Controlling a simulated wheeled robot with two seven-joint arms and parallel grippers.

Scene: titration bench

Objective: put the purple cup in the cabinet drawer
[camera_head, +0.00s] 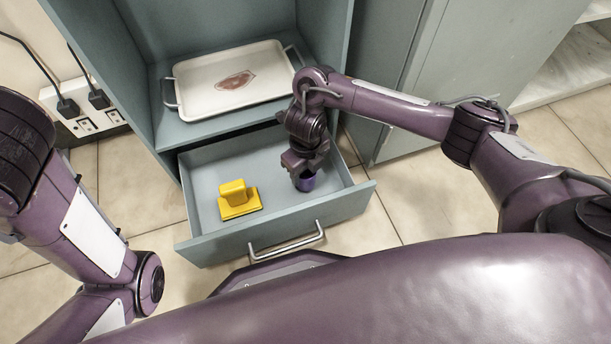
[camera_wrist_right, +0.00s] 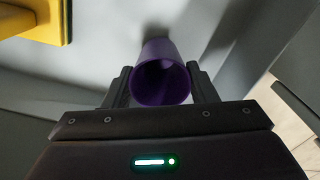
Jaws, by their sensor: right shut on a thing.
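The purple cup (camera_head: 306,182) is inside the open cabinet drawer (camera_head: 273,222), near its right side. My right gripper (camera_head: 304,170) reaches down into the drawer and is shut on the cup. In the right wrist view the purple cup (camera_wrist_right: 162,75) sits between the two dark fingers of the right gripper (camera_wrist_right: 163,88), its open mouth facing the camera. I cannot tell whether the cup touches the drawer floor. The left arm shows at the left, but its gripper is out of view.
A yellow block-shaped object with a raised grip (camera_head: 238,200) lies in the drawer left of the cup. A white tray (camera_head: 195,103) with a reddish patch sits on the shelf above. The drawer's metal handle (camera_head: 287,245) is at its front. Drawer floor between yellow object and cup is clear.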

